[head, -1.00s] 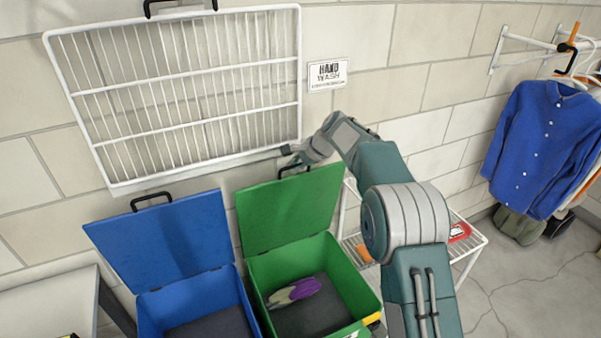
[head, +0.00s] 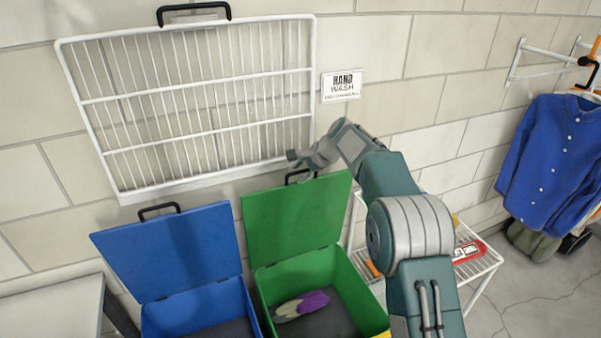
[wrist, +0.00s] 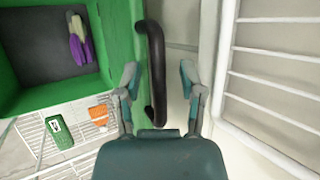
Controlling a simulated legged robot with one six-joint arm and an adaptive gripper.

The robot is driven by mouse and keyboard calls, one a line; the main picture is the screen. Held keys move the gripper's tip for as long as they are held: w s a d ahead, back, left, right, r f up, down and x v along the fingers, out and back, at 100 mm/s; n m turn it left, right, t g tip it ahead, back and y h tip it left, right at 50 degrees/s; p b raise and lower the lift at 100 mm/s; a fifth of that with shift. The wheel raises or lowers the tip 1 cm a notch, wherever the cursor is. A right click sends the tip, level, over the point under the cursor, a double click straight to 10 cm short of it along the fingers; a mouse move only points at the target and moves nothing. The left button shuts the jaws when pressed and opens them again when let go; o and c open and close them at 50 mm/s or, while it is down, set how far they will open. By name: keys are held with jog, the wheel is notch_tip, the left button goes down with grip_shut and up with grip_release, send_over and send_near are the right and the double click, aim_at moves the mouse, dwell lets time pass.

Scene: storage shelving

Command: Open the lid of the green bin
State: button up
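The green bin (head: 357,297) stands in the lower middle of the head view. Its lid (head: 290,218) is raised and leans back toward the wall, so the inside shows. A black handle (head: 300,176) sits on the lid's upper edge. My gripper (head: 297,160) is up by this handle. In the wrist view the fingers of my gripper (wrist: 158,72) are spread apart, with the black handle (wrist: 156,60) showing between them. I see no finger closed on it. A purple and grey item (head: 302,306) lies inside the bin, also seen in the wrist view (wrist: 78,38).
A blue bin (head: 170,250) with its lid raised stands left of the green one. A white wire rack (head: 200,100) hangs on the wall just above. A wire shelf (head: 475,268) holding small items is at the right. A blue shirt (head: 550,150) hangs far right.

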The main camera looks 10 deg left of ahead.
jog(key=v, duration=1.1)
jog(key=shift+d+r, duration=0.25)
jog(key=shift+r, duration=0.1)
jog(key=s+d+r+n+t+h, duration=0.1)
jog(key=s+d+r, duration=0.25)
jog(key=s, duration=0.25)
jog(key=s+d+r+n+h, duration=0.1)
jog(key=s+d+r+n, duration=0.1)
jog(key=s+d, duration=0.35)
jog(key=s+d+r+n+t+h, duration=0.1)
jog(key=s+d+r+h, duration=0.1)
jog(key=s+d, duration=0.35)
jog(key=s+d+f+n+h, duration=0.1)
jog(key=s+d+f+n, duration=0.2)
jog(key=s, duration=0.9)
jog(key=s+d+f+n+t+h, duration=0.1)
jog(key=s+d+f, duration=0.3)
jog(key=s, duration=0.8)
jog(key=shift+s+d+f+n+h, duration=0.4)
jog(key=shift+d+n+h, duration=0.3)
jog(key=shift+d+n, duration=0.25)
